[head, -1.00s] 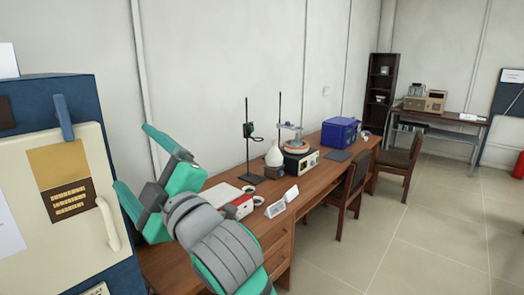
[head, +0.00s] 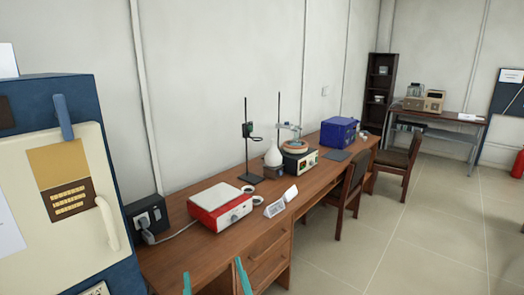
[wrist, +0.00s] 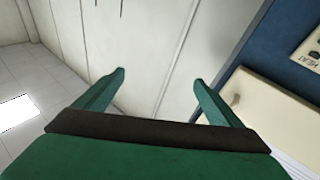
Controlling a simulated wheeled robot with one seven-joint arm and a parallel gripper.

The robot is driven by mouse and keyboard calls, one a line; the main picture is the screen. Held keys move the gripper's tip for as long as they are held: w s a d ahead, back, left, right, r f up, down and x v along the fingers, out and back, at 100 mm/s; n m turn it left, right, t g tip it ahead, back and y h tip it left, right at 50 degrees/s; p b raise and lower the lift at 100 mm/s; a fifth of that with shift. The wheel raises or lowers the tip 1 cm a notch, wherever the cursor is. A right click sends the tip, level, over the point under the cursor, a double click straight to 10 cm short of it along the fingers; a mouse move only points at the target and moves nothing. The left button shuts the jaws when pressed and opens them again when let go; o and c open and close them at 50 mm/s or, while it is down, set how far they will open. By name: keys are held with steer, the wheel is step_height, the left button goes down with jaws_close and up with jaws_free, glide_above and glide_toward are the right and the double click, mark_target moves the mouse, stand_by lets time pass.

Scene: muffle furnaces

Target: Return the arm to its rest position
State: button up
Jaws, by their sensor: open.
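My gripper (wrist: 160,82) shows in the wrist view with its two green fingers spread wide apart and nothing between them. In the head view only the green fingertips (head: 214,280) rise from the bottom edge, in front of the desk; the rest of the arm is out of that view. In the wrist view the fingers point toward the pale wall, with the furnace front on the right.
A blue and cream muffle furnace (head: 90,150) stands at the left, its door shut. The wooden desk (head: 185,262) holds a red-and-white hotplate (head: 220,206), a retort stand (head: 247,150) and a blue box (head: 339,131). Chairs (head: 349,190) stand along it.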

steer(key=s+d+f+m+g+h, duration=0.1)
steer(key=s+d+f+m+h, duration=0.2)
steer(key=s+f, duration=0.6)
steer(key=s+d+f+m+g+h, duration=0.1)
steer(key=s+d+f+m+h, duration=0.2)
steer(key=s+f, duration=0.5)
steer(key=s+d+f+g, duration=0.1)
steer(key=s+f, duration=0.3)
steer(key=s, duration=0.6)
steer(key=s+d+f+g, duration=0.1)
steer(key=s+d+f, duration=0.3)
steer(key=s, duration=0.6)
steer(key=shift+f+n+h, duration=0.2)
steer(key=shift+n+h, duration=0.2)
steer(key=shift+s, duration=0.1)
